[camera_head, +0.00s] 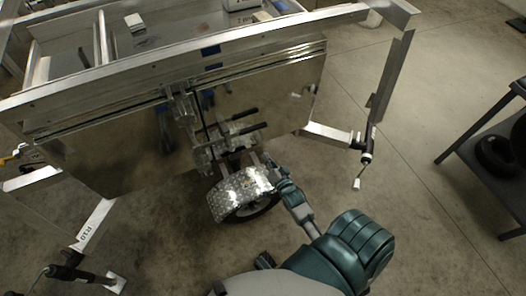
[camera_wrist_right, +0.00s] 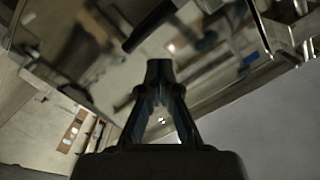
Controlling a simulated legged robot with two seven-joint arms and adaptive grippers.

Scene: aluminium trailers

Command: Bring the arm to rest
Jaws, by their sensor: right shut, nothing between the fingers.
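My right arm comes in from the bottom right of the head view. Its gripper (camera_head: 272,168) is in front of the trailer's side, just above and right of the wheel fender. In the right wrist view the gripper (camera_wrist_right: 160,66) has its fingertips together with nothing between them. The aluminium trailer (camera_head: 90,150) fills the upper left of the head view, with a shiny side panel. Two black-gripped handles (camera_head: 240,134) stick out of its side, close above the gripper. I cannot tell whether the gripper touches the trailer. My left gripper is not in view.
A diamond-plate fender (camera_head: 240,192) covers a wheel below the gripper. A jack with a crank (camera_head: 364,158) stands at the trailer's right corner, another (camera_head: 82,276) at lower left. A dark shelf (camera_head: 490,120) holding tires is at the right. The floor between is clear.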

